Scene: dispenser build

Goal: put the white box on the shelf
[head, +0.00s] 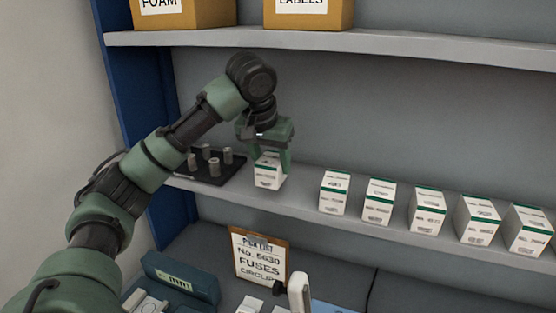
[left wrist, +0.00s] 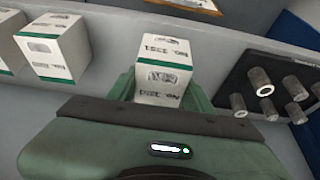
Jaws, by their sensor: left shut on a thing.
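A white box (head: 268,172) with a green band and black print is between the fingers of my left gripper (head: 270,158) at the middle shelf (head: 305,190). The gripper reaches down from above and is shut on it. The box looks upright at shelf height; I cannot tell whether its base touches the shelf. In the left wrist view the box (left wrist: 163,68) shows the print "No. 3251" between the fingers (left wrist: 160,92). My right gripper is not in view.
A row of similar white boxes (head: 379,202) stands to the right on the shelf. A dark tray (head: 222,173) with several metal cylinders is close on the left. An upper shelf (head: 200,39) holds cardboard boxes. Below are a clipboard (head: 262,262) and a blue-green case (head: 180,278).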

